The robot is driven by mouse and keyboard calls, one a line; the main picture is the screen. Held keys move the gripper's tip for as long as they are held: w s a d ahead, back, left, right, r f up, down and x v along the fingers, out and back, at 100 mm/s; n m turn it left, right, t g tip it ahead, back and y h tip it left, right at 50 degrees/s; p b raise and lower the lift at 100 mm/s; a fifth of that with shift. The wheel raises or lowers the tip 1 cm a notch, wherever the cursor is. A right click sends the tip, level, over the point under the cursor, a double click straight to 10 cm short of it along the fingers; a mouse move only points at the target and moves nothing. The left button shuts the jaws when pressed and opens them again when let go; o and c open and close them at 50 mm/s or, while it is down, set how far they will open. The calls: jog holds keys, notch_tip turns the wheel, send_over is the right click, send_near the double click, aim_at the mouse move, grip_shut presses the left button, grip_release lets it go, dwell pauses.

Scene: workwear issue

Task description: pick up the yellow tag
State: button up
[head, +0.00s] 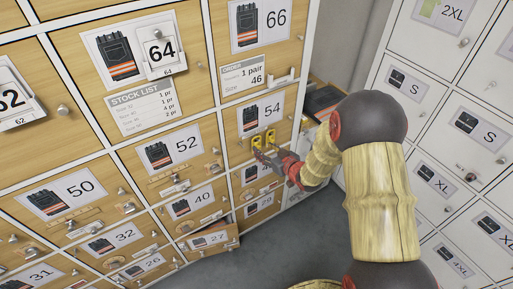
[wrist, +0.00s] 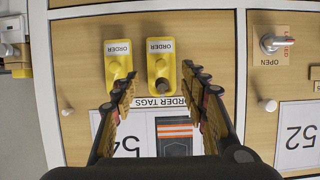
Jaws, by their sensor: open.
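Two yellow tags hang side by side on pegs on the wooden door marked 54. In the wrist view, both the left yellow tag (wrist: 118,66) and the right yellow tag (wrist: 161,65) have a white ORDER label. My gripper (wrist: 158,82) is open and empty, pointing at the door. The right tag appears between its fingers; the left finger overlaps the lower part of the left tag. I cannot tell whether any finger touches a tag. In the head view, my gripper (head: 268,154) is just below the tags (head: 256,143), partly covering that area.
A lower door marked 27 (head: 212,239) stands ajar. White lockers (head: 440,120) stand at right, with grey floor between.

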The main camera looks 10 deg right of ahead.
aim_at(259, 147)
jog(key=x, duration=0.2)
jog(key=b+x, duration=0.1)
jog(key=x, duration=0.1)
jog(key=shift+a+f+b, duration=0.2)
jog(key=shift+f+b, duration=0.1)
jog(key=shift+f, duration=0.15)
jog(key=shift+r, duration=0.1)
jog(key=shift+c, duration=0.9)
jog(key=c, duration=0.4)
jog(key=shift+r, duration=0.1)
